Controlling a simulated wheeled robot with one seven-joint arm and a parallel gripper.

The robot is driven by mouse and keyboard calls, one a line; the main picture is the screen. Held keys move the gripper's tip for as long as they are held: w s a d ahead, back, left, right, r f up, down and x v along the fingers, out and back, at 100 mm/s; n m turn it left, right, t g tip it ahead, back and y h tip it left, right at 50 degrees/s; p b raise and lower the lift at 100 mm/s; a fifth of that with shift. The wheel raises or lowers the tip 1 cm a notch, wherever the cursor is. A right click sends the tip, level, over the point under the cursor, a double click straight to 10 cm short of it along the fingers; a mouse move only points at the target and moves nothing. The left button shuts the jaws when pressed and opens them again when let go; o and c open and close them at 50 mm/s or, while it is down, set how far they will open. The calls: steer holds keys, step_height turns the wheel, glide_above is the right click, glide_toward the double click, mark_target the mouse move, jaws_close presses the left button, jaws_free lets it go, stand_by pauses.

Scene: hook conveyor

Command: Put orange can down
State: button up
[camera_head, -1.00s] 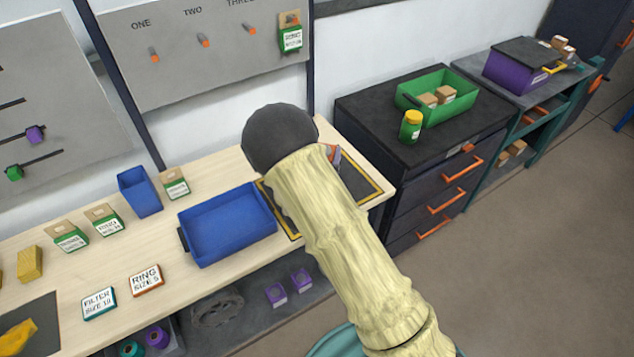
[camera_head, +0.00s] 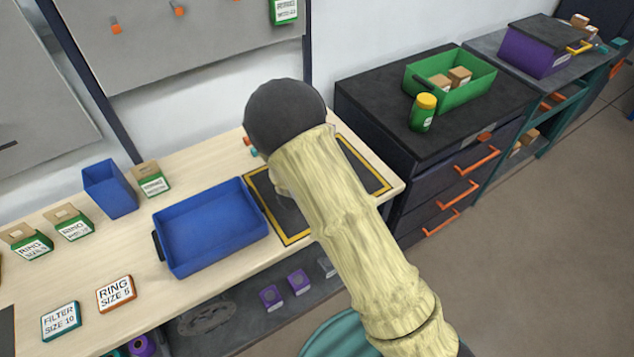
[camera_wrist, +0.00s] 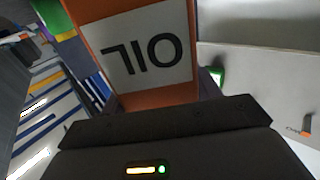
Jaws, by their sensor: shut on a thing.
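The orange can (camera_wrist: 145,90), with a white label reading OIL, fills the upper middle of the wrist view. The lettering appears upside down there. My gripper (camera_wrist: 165,122) is shut on the can, with its dark body across the bottom of the wrist view. In the head view the can is not clearly visible, as my black wrist and cream-sleeved arm cover that spot. Small red and teal bits show at the left edge of my wrist, but I cannot tell what they are. My wrist is over the bench's right end.
A dark mat with a yellow border (camera_head: 283,222) lies partly under my arm. A blue tray (camera_head: 212,228) sits left of it on the wooden bench, with a blue bin (camera_head: 110,188) behind. A green crate (camera_head: 455,95) and green jar (camera_head: 422,112) stand on the dark cabinet.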

steer(key=shift+s+r, duration=0.15)
steer(key=shift+s, duration=0.05)
steer(key=f, duration=0.2)
steer(key=f+p, duration=0.1)
steer(key=f, duration=0.3)
steer(key=shift+w, duration=0.3)
steer(key=shift+s+a+r, duration=0.1)
steer(key=shift+s+a, duration=0.05)
steer(key=shift+s, duration=0.15)
steer(key=f, duration=0.2)
steer(key=f+p, duration=0.1)
steer(key=shift+w+d+f, duration=0.1)
steer(key=shift+d+f, duration=0.05)
steer(key=shift+d, duration=0.1)
steer(key=shift+a+f, duration=0.1)
steer(key=shift+f, duration=0.4)
steer(key=shift+f, duration=0.15)
steer(key=o, duration=1.4)
steer(key=shift+r, duration=0.2)
